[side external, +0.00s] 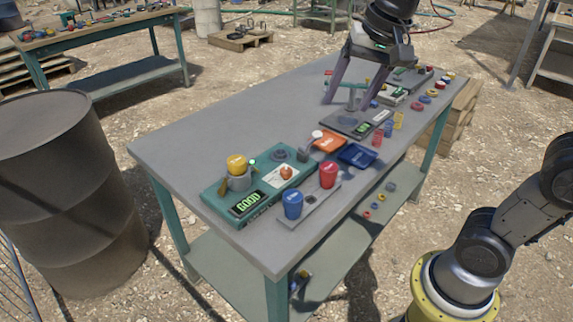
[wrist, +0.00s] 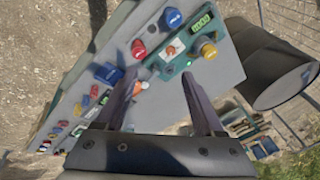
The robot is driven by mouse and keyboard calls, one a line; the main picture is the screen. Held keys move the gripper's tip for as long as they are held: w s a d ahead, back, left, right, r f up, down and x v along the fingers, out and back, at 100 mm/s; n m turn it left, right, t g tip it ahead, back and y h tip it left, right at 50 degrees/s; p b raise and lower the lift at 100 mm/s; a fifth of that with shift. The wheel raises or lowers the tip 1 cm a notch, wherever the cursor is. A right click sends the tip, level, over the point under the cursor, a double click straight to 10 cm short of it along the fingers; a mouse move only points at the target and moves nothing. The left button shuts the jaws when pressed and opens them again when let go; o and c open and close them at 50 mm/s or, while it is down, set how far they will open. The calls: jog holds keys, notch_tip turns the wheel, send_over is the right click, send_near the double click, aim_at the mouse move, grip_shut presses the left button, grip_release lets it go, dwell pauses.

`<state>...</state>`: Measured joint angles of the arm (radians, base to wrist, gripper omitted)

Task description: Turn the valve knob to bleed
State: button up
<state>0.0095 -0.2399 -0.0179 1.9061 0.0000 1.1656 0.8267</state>
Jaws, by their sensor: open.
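A teal T-shaped handle (side external: 353,88) stands upright on a dark plate (side external: 338,123) with a small green display. An orange-red knob (side external: 286,172) sits on a white label panel on the teal unit (side external: 262,196), whose display reads GOOD; the knob also shows in the wrist view (wrist: 171,50). The labels are too small to read, so I cannot tell which one is marked bleed. My gripper (side external: 348,104) is open and points down, its fingers on either side of the T-handle in the side view. I cannot tell whether they touch it. In the wrist view, the T-handle is not visible between the fingers (wrist: 162,78).
Small coloured parts lie along the right edge. The table's left side (side external: 235,125) is clear.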

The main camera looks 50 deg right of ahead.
jog(key=w+f+m+g, duration=0.2)
jog(key=w+f, duration=0.1)
jog(key=w, duration=0.7)
jog(key=g, duration=0.2)
send_near(286, 169)
jog(key=shift+m, duration=0.3)
notch_tip(286, 169, down, 9)
jog(key=shift+s+r, duration=0.2)
jog(key=shift+c, duration=0.2)
grip_shut()
